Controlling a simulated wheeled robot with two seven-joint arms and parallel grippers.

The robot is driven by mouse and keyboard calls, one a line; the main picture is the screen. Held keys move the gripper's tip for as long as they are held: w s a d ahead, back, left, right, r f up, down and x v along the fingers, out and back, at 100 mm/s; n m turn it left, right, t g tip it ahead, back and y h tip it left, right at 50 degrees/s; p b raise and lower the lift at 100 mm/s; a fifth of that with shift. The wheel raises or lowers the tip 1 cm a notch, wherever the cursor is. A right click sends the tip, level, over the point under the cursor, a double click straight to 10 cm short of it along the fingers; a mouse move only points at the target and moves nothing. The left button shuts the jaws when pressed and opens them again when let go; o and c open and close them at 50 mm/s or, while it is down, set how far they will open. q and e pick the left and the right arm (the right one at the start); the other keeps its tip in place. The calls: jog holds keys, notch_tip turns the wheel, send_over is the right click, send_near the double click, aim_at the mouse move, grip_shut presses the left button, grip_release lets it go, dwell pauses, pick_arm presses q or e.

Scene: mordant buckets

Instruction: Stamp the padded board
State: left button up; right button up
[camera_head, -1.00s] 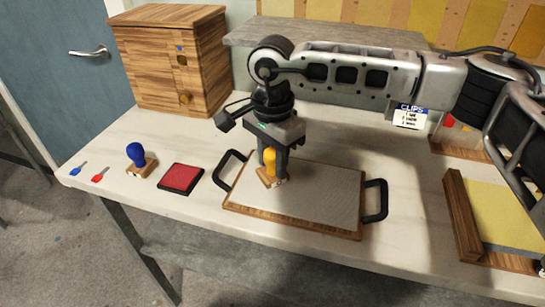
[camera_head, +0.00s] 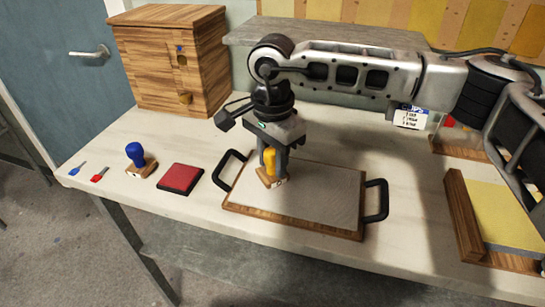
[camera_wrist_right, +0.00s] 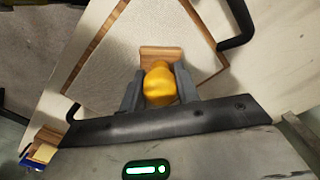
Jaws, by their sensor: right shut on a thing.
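The padded board (camera_head: 325,195) lies on the table, a light grey pad on a wooden base with black handles at its left and right ends. My right gripper (camera_head: 270,168) points down over the board's left part, shut on the yellow-handled stamp (camera_head: 269,160). The stamp's wooden block is at the board's surface; I cannot tell whether it touches. In the right wrist view the yellow handle (camera_wrist_right: 160,84) sits between both fingers, with the wooden block (camera_wrist_right: 160,54) beyond it. No mark shows on the visible pad. My left gripper is not in view.
A blue-handled stamp (camera_head: 136,155) and a red ink pad (camera_head: 181,178) are left of the board. Small blue (camera_head: 77,168) and red (camera_head: 100,174) items lie at the table's left end. A wooden cabinet (camera_head: 165,60) stands behind; a wood-edged yellow tray (camera_head: 458,215) is right.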

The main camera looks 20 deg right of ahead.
jog(key=shift+f, duration=0.15)
jog(key=shift+r+p, duration=0.5)
jog(key=shift+r, duration=0.4)
jog(key=shift+r+p, duration=1.3)
jog(key=shift+r, duration=1.35)
